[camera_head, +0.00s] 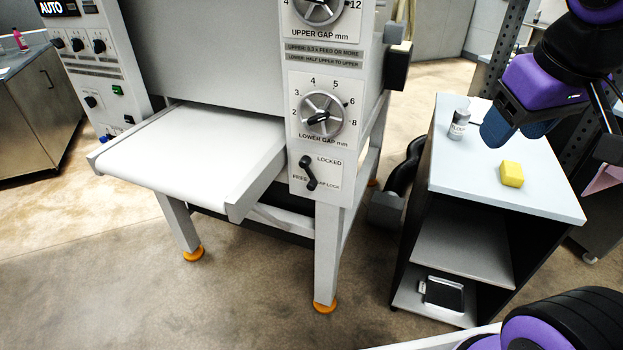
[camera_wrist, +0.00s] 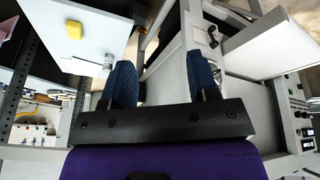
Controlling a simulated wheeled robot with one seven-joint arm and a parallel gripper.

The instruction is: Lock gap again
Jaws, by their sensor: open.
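The gap lock lever (camera_head: 309,173) is a black handle on a white plate low on the sheeter's front post, between the words LOCKED at upper right and FREE at left. It slants steeply, from upper left to lower right; I cannot tell which setting it is in. The lever also shows in the wrist view (camera_wrist: 213,37), beyond the right finger. My gripper (camera_head: 511,131) has dark blue fingers and is held over the side cabinet, well right of the lever. In the wrist view my gripper (camera_wrist: 160,62) is open and empty, with its fingers wide apart.
The lower gap dial (camera_head: 323,114) sits above the lever and the upper gap dial (camera_head: 317,8) above that. A white feed table (camera_head: 200,148) juts out at left. The cabinet (camera_head: 550,185) holds a yellow block (camera_head: 512,174) and a small jar (camera_head: 458,124). Open floor lies in front.

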